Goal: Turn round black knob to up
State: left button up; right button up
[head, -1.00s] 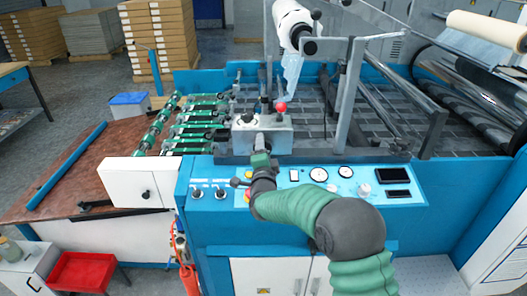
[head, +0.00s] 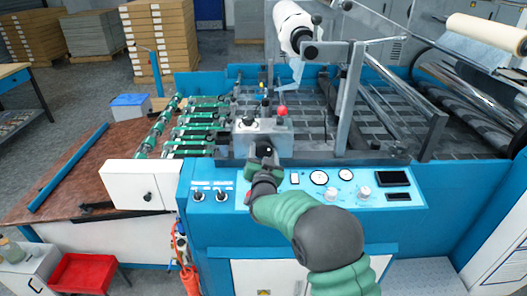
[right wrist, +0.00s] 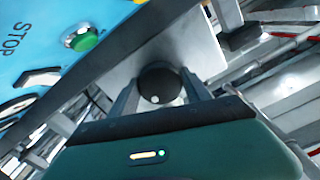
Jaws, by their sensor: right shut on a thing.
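The round black knob (right wrist: 157,84) is on a grey metal plate and has a small white dot near its lower edge in the right wrist view. In the head view the knob (head: 267,147) is dark and partly hidden, on the front of the grey control box (head: 284,142). My right gripper (head: 263,160) is at the box front. In the right wrist view its two fingers (right wrist: 160,96) stand on either side of the knob and are shut on it. My left gripper is not in view.
A red ball-topped lever (head: 282,111) stands on the box. Below is a blue panel with black switches (head: 221,195), gauges (head: 319,177) and white knobs (head: 364,192). A green button (right wrist: 84,40) is beside the plate. Green rollers (head: 200,131) lie to the left.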

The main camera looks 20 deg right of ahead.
jog(key=n, duration=0.2)
jog(key=n+p, duration=0.1)
jog(key=n, duration=0.1)
jog(key=shift+s+a+f+n, duration=0.1)
jog(key=shift+a+f+n, duration=0.05)
jog(key=shift+f+n, duration=0.25)
jog(key=shift+r+n+p, duration=0.1)
jog(key=shift+n+p, duration=0.85)
jog(key=shift+n, duration=1.55)
jog(key=o, duration=1.1)
jog(key=shift+o, duration=1.2)
jog(key=shift+r, duration=0.1)
